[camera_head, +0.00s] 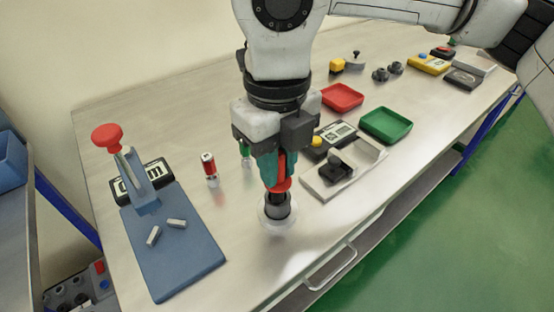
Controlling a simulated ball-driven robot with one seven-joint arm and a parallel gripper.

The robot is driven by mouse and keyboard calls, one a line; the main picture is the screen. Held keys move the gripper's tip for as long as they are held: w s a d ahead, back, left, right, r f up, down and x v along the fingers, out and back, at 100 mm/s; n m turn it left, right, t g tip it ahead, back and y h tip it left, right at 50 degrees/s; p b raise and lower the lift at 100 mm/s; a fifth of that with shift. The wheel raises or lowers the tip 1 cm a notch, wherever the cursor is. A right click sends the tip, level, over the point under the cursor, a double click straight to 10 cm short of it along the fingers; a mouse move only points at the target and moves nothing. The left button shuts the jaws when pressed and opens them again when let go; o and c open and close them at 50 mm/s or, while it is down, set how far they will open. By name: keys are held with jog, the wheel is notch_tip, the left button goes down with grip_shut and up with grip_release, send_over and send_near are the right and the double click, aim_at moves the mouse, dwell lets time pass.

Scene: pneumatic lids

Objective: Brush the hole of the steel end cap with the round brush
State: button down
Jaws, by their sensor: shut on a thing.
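My gripper (280,178) points down over the front middle of the table, its teal fingers shut on a red-handled tool (281,186), which looks like the round brush. Its bristles do not show. Directly below the red part is a dark grey cylindrical piece (277,206), which may be the steel end cap; its hole is hidden. That piece is in or on a clear round dish (266,225) on the table. I cannot tell whether the tool is inside the grey piece or only touching it from above.
Left of my gripper stand a red-and-silver cylinder (209,167) and a blue mat (183,265) with a lever press (137,172) and two small grey pieces. To the right are a pale fixture (352,176), a red tray (342,97) and a green tray (386,125).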

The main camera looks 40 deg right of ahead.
jog(key=shift+r+p, duration=1.65)
jog(key=shift+r, duration=1.85)
